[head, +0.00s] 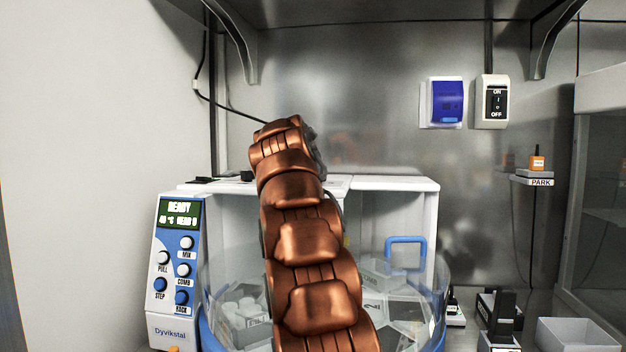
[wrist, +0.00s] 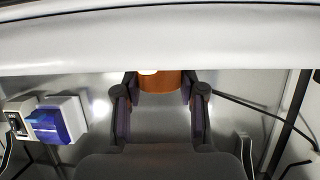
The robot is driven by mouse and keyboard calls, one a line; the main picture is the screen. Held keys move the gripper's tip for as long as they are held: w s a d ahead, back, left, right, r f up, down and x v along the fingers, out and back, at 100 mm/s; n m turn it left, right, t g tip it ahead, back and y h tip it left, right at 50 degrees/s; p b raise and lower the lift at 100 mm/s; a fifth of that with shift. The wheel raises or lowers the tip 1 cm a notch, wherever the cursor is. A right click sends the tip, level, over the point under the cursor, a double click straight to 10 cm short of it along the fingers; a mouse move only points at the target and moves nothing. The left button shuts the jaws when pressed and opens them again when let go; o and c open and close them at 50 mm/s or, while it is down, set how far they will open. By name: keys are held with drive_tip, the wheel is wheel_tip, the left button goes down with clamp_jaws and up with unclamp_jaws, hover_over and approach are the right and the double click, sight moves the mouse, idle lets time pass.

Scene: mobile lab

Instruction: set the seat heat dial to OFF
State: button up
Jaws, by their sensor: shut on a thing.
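In the wrist view my gripper (wrist: 160,88) has its two dark fingers on either side of an orange, rounded thing (wrist: 172,80), and is shut on it. A pale yellow spot shows on this thing; its far part is hidden behind a white edge. I cannot tell whether it is the seat heat dial, as no seat heat label is readable. In the head view my copper arm hides the thing and most of my gripper. The white machine (head: 395,184) stands behind the arm. Its blue-and-white control panel (head: 175,312) has several knobs and a display (head: 180,213) reading READY.
A clear bowl with a blue rim (head: 440,318) surrounds the arm's lower part. A blue-fronted box (head: 443,102) and an ON/OFF switch (head: 492,102) are on the back wall. A PARK shelf (head: 535,181) holds a small orange item. A white edge (wrist: 160,40) crosses close above my fingers.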

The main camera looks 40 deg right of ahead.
drive_tip(key=shift+r+n+t+y+p, duration=0.2)
drive_tip(key=shift+n+t+y+p, duration=0.6)
drive_tip(key=shift+n+t, duration=0.15)
drive_tip(key=shift+n+t+y+p, duration=0.75)
drive_tip(key=shift+n+y+p, duration=0.25)
drive_tip(key=shift+p, duration=0.25)
drive_tip(key=shift+f+n, duration=0.1)
drive_tip(key=shift+n, duration=0.15)
drive_tip(key=o, duration=1.2)
drive_tip(key=shift+c, duration=0.2)
drive_tip(key=shift+s, duration=0.1)
drive_tip(key=v, duration=1.1)
drive_tip(key=shift+s+a, duration=0.15)
drive_tip(key=shift+s, duration=0.3)
